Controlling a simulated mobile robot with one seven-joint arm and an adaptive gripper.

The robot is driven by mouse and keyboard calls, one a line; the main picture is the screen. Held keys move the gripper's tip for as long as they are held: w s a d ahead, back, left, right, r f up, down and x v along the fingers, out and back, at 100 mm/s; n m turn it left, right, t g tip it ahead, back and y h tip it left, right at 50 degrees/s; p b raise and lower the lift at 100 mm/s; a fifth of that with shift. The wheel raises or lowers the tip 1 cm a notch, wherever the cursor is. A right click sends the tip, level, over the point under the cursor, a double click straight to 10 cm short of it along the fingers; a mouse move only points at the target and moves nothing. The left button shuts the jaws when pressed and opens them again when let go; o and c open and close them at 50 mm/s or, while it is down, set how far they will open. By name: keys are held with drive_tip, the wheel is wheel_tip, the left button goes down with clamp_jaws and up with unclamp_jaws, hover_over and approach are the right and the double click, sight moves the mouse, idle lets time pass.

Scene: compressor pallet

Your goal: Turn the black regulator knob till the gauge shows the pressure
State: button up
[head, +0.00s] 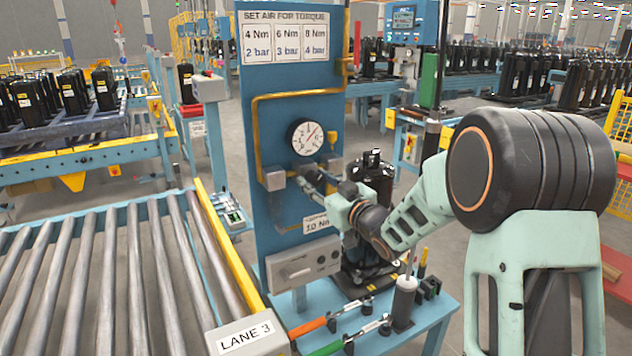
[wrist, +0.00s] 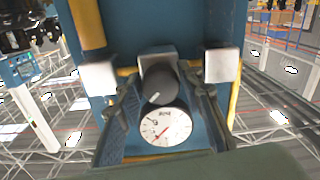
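The blue panel (head: 285,90) carries a round white gauge (head: 306,138) with a red needle, which points up and to the right in the head view. The gauge (wrist: 166,127) looks turned over in the wrist view; its numbers are too small to read surely. The black regulator knob (wrist: 160,86), with a pale mark, sits beside the gauge in the wrist view. My gripper (wrist: 163,92) is open, one finger on each side of the knob, with gaps showing. In the head view my gripper (head: 312,180) is just below the gauge and largely hides the knob.
A sign (head: 286,37) pairs 4 Nm with 2 bar, 6 Nm with 3 bar and 8 Nm with 4 bar. A partly hidden placard (head: 318,223) sits lower on the panel. Yellow pipe (head: 256,130) and grey blocks flank the knob. A black compressor (head: 372,178) stands behind my arm.

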drive_tip(key=c, duration=0.7)
drive_tip(key=shift+f+b, duration=0.1)
drive_tip(key=shift+b, duration=0.25)
drive_tip(key=n+b, duration=0.2)
drive_tip(key=shift+f+b, duration=0.2)
drive_tip(key=shift+b, duration=0.1)
drive_tip(key=n+b, duration=0.2)
drive_tip(key=b, duration=0.1)
drive_tip(key=n+b, duration=0.4)
drive_tip(key=shift+r+n+b, duration=0.25)
drive_tip(key=shift+n+b, duration=0.05)
drive_tip(key=o, duration=1.2)
drive_tip(key=shift+r, duration=0.1)
